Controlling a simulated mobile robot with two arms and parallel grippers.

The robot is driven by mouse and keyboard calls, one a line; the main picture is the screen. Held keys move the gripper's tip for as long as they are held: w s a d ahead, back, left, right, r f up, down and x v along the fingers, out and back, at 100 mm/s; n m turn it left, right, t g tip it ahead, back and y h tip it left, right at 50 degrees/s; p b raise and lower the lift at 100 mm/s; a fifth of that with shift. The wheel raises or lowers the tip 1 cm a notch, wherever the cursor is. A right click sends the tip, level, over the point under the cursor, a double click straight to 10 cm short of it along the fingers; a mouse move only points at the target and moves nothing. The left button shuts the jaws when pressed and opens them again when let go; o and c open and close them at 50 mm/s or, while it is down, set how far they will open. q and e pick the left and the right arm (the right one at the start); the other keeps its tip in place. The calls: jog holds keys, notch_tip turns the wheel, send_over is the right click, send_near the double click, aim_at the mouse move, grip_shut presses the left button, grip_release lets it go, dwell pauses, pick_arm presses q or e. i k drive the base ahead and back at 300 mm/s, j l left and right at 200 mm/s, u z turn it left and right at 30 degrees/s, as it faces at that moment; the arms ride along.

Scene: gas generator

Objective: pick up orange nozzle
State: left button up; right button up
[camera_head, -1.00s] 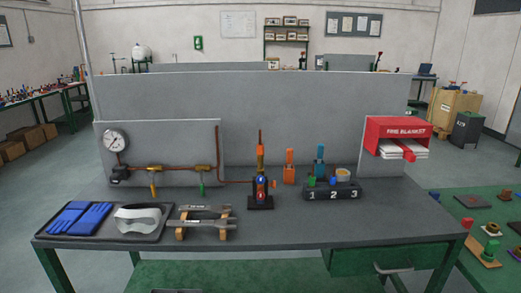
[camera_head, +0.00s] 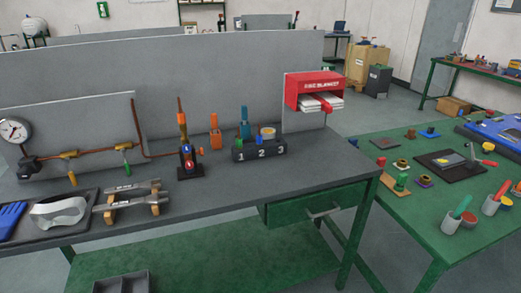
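An orange upright piece (camera_head: 215,132) stands at the back of the grey workbench, left of a similar blue piece (camera_head: 245,122). Another orange part (camera_head: 182,122) sits upright on top of the small torch-like device (camera_head: 187,158) on a black base. I cannot tell for sure which of the two orange parts is the nozzle. A black block (camera_head: 259,151) numbered 1, 2, 3 stands in front of the blue piece, with green, blue and yellowish items on it. Neither of my grippers is in view.
The grey workbench (camera_head: 235,190) has free room at its front right. Wrenches on a wooden rack (camera_head: 133,203), a tray with goggles (camera_head: 60,211) and a gauge panel are at left. A green table (camera_head: 400,232) is at right.

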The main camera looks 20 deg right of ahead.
aim_at(181, 115)
jog(key=i+l+u, duration=0.25)
jog(key=u, duration=0.15)
jog(key=i+l+u, duration=0.35)
jog(key=i+l, duration=0.05)
